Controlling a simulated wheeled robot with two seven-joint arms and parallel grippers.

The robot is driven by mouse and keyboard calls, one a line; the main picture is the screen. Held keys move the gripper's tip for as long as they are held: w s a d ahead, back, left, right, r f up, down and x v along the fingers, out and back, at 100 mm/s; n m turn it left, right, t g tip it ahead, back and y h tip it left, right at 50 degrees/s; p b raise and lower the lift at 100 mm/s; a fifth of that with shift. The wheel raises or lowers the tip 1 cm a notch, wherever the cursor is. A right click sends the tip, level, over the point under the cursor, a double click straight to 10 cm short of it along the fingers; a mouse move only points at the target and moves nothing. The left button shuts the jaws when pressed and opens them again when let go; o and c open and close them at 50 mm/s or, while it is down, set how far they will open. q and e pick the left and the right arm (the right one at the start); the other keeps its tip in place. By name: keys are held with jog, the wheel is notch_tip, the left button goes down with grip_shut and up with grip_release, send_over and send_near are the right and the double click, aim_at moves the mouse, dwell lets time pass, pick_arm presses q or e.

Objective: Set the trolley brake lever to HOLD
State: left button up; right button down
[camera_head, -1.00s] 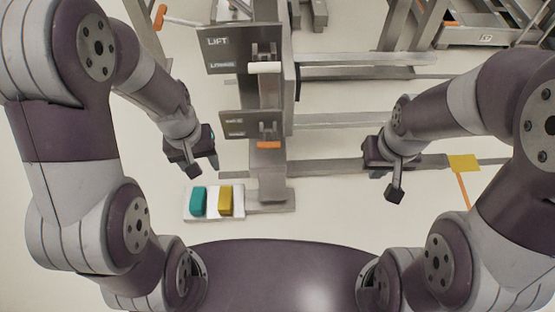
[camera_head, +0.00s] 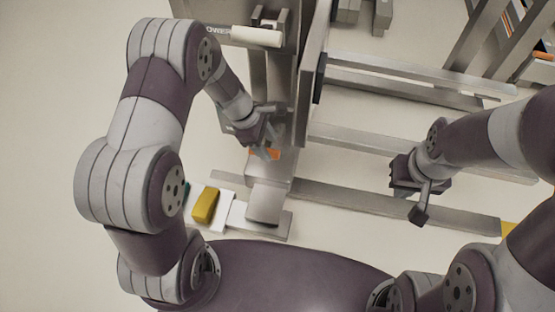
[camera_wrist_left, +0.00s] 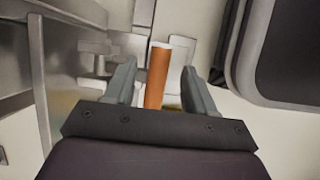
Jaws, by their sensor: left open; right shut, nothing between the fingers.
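The brake lever's orange handle (camera_head: 266,154) is low on the post in the head view, partly hidden by my left gripper. In the left wrist view the orange handle (camera_wrist_left: 157,78) stands between the two fingers. My left gripper (camera_head: 262,147) is open around it, with a visible gap to each finger in the wrist view. The small lower label plate behind the gripper is mostly covered, and its words cannot be read. My right gripper (camera_head: 419,212) is shut and empty, off to the right over the frame rails.
A white cylindrical handle (camera_head: 257,36) sits on the upper panel, where "OWER" can be read. A yellow block (camera_head: 205,205) lies on a white base left of the post foot; a teal one is mostly hidden by my arm. Metal rails (camera_head: 400,200) run to the right.

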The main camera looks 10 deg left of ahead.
aim_at(276, 157)
pick_arm(q)
jog(key=b+x, duration=0.3)
jog(key=x, duration=0.4)
jog(key=shift+f, duration=0.1)
pick_arm(e)
notch_tip(276, 157, down, 4)
jog(key=shift+f, duration=0.25)
pick_arm(q)
jog(key=shift+c, duration=0.3)
